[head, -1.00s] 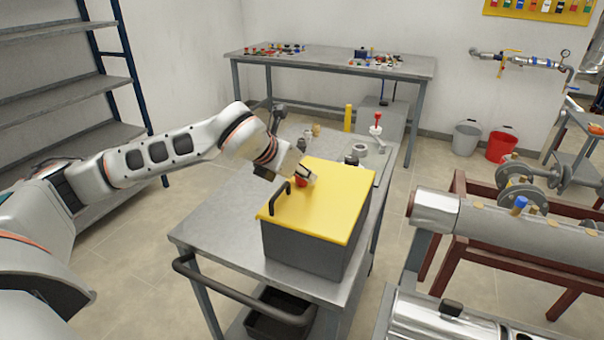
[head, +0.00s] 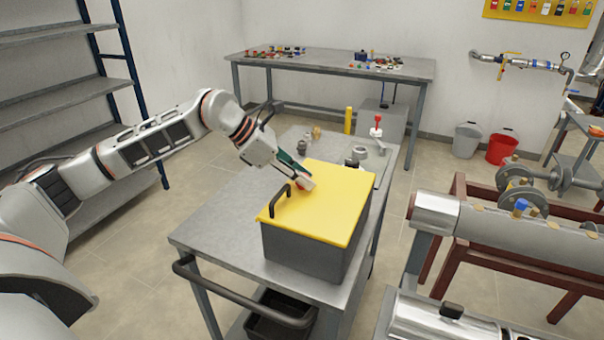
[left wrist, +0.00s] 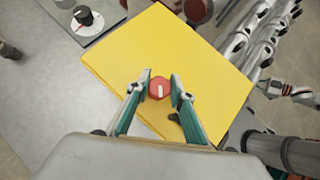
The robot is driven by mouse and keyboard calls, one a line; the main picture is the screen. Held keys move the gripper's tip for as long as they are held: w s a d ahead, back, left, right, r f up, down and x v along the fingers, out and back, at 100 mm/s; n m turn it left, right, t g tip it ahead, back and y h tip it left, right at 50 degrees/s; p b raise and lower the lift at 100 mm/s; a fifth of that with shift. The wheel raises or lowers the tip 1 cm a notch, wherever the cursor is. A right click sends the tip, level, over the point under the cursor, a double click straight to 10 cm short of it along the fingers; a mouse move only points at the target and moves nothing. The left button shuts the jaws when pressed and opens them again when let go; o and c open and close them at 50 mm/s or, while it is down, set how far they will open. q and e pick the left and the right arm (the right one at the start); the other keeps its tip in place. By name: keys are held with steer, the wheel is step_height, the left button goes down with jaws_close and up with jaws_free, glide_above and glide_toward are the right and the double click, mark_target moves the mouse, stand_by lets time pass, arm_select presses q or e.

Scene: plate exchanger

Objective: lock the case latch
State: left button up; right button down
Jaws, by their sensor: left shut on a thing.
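The case (head: 305,245) is a dark grey box with a yellow lid (head: 335,205), and the lid is down. A black handle (head: 280,201) stands on the lid's left side. The latch is a red knob with a pale bar across it; it shows in the left wrist view (left wrist: 159,88) on the lid. My left gripper (head: 305,183) reaches down to the lid from the left. In the left wrist view its two fingers (left wrist: 159,90) stand on either side of the red knob, shut on it. My right gripper is not in view.
Pipework on a dark red frame (head: 440,235) stands to the right. The cart top left of the case is clear.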

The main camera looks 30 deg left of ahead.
arm_select(q)
steer(key=m+g, duration=0.1)
steer(key=m, duration=0.1)
steer(key=m+g+h+p, duration=0.1)
steer(key=m+g, duration=0.1)
steer(key=shift+w+r+m+h, duration=0.1)
steer(key=shift+r+m+h, duration=0.1)
steer(key=shift+m+h, duration=0.1)
steer(key=m+g, duration=0.3)
steer(key=m, duration=0.1)
steer(key=shift+f+g, duration=0.15)
steer(key=shift+g, duration=0.15)
steer(key=shift+m, duration=0.3)
